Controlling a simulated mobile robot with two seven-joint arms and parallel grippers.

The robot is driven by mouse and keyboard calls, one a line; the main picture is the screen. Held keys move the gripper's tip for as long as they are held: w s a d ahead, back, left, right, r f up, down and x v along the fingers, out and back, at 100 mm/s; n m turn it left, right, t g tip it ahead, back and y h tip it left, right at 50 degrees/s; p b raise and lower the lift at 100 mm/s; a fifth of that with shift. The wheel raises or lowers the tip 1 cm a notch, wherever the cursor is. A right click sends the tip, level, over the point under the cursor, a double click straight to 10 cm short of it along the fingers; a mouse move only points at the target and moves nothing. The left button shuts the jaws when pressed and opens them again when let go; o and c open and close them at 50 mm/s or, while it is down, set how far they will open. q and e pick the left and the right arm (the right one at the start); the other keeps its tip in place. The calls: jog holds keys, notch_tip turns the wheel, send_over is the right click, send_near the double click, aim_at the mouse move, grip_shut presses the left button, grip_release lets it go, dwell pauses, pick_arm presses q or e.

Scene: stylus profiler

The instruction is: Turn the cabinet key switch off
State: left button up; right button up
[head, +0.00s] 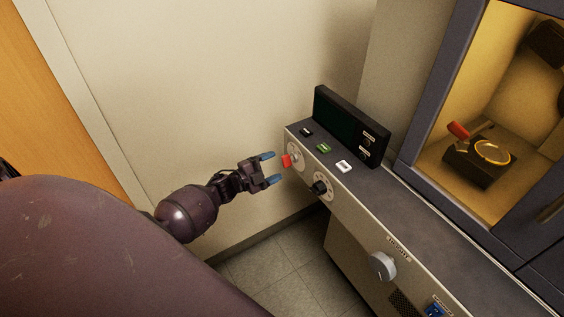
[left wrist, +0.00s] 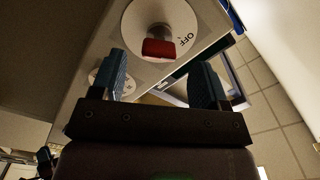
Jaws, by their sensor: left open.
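The key switch (head: 287,160) is a red key on a round pale plate on the cabinet's (head: 345,208) front panel, near its far left end. In the left wrist view the red key (left wrist: 158,48) sits on a white disc (left wrist: 181,22) with the word OFF to its right. My left gripper (head: 272,168) is open, its two blue fingertips pointing at the key, just short of it. In the left wrist view the left gripper's fingers (left wrist: 162,80) stand on either side of the key, apart from it. My right gripper is not in view.
A black dial (head: 320,188) sits right of the key on the same panel, and a large grey knob (head: 382,265) is further right. Green (head: 323,147) and white (head: 344,166) buttons and a dark display (head: 345,125) are on top. Bare wall lies behind my arm.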

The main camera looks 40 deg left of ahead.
pick_arm(q)
jog(key=v, duration=0.5)
jog(key=shift+s+a, duration=0.15)
jog(key=shift+s, duration=0.25)
jog(key=s+d+f+n+g+y, duration=0.2)
jog(key=s+d+n+y, duration=0.1)
jog(key=s+d+n, duration=0.4)
jog(key=s+d+f+n+g+y, duration=0.3)
jog(key=s+d+n, duration=0.4)
jog(key=s, duration=0.6)
jog(key=shift+s+d+n+y, duration=0.4)
jog(key=shift+n+y, duration=0.1)
jog(key=shift+n, duration=0.2)
